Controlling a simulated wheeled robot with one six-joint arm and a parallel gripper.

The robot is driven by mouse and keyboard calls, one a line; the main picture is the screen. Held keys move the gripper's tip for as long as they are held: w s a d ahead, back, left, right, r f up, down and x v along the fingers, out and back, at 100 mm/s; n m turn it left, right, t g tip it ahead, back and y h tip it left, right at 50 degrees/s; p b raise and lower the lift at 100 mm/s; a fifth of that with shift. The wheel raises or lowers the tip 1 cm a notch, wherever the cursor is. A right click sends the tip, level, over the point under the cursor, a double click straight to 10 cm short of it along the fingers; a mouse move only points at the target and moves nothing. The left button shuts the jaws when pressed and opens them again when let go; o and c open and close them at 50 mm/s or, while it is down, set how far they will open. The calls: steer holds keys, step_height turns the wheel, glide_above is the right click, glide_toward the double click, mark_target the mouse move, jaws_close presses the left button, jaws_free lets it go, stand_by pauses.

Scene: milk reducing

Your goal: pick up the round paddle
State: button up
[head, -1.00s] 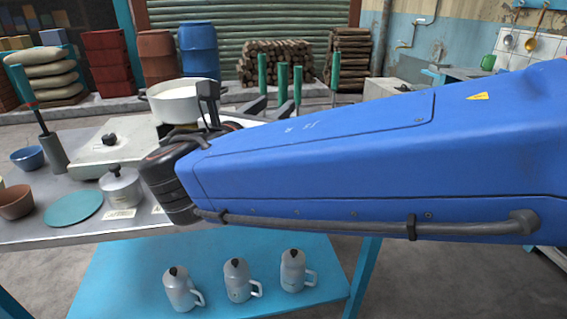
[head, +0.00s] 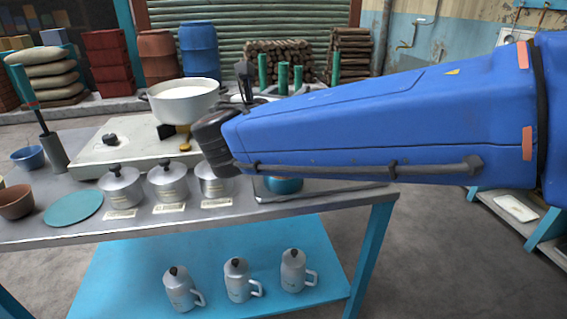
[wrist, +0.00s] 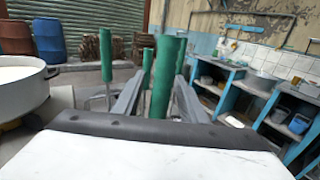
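Several green handles stand upright beyond my arm in the head view, among them one green handle (head: 283,78). In the wrist view the nearest green handle (wrist: 164,75) rises between the fingers of my gripper (wrist: 161,85). The fingers are spread, with gaps showing beside the handle; whether either touches it I cannot tell. Another green handle (wrist: 107,54) stands to the left. The lower ends are hidden, so I cannot tell which handle belongs to the round paddle. In the head view my blue arm hides most of the gripper.
A pot of milk (head: 184,101) stands on the stove (head: 127,147), left of my gripper; it also shows in the wrist view (wrist: 22,88). Lidded metal canisters (head: 168,182) line the front of the table (head: 300,196).

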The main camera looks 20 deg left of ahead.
steer(key=shift+c, duration=0.3)
jaws_close()
steer(key=shift+r, duration=0.1)
